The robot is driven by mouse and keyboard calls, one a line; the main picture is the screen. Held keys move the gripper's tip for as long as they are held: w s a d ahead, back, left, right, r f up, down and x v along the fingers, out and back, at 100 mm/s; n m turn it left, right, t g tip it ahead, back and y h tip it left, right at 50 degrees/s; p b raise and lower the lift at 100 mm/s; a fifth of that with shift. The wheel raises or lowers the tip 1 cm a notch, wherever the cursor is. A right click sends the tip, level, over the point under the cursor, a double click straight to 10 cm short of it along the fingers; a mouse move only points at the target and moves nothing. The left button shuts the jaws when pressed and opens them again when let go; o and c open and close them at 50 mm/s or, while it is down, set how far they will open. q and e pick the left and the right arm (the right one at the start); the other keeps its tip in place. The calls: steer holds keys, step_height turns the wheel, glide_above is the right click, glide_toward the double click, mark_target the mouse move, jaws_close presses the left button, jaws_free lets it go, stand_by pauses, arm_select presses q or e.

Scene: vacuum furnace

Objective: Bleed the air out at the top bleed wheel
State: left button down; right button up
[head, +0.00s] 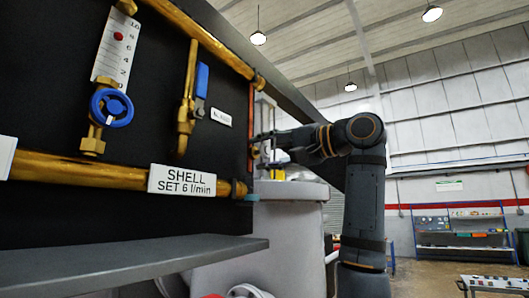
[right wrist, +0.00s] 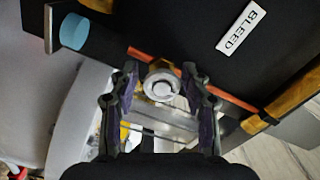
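A small round silver-white wheel (right wrist: 161,86) on a brass fitting shows in the right wrist view, near a white BLEED label (right wrist: 241,27) on the black panel. My right gripper (right wrist: 161,80) is open, one finger on each side of the wheel, with a visible gap to it on both sides. In the head view my right gripper (head: 264,148) is at the panel's right edge by a thin orange pipe (head: 251,122); the wheel is hard to make out there. My left gripper is not in view.
The black panel (head: 60,75) carries brass pipes, a blue handwheel (head: 111,108) under a white scale, a blue lever (head: 201,80) and a SHELL label (head: 182,180). A grey shelf (head: 130,262) juts out below. A pale cylindrical vessel (head: 290,225) stands beneath my right gripper.

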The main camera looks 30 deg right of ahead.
steer(key=shift+o, duration=0.4)
steer(key=shift+s+d+r, duration=0.1)
steer(key=v, duration=1.2)
